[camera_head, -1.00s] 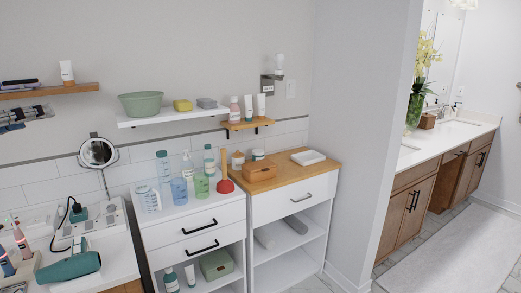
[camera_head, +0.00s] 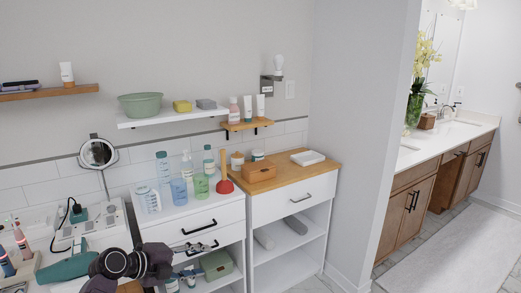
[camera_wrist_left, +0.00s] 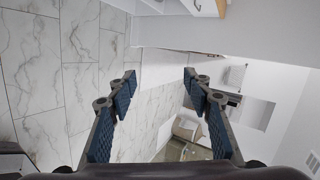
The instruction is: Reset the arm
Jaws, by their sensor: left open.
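My left arm comes in at the bottom left of the head view. Its dark gripper (camera_head: 200,258) reaches right, in front of the white drawer unit and just below the lower drawer handle (camera_head: 200,229). In the left wrist view the two blue-padded fingers of the left gripper (camera_wrist_left: 160,80) stand wide apart. Nothing is between them, and marble floor tiles (camera_wrist_left: 85,75) show beyond. My right gripper is in neither view.
Bottles and a red plunger (camera_head: 226,185) stand on the drawer unit top. A teal hair dryer (camera_head: 68,267) lies left, partly hidden by my arm. A green box (camera_head: 216,265) sits on the shelf near the gripper.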

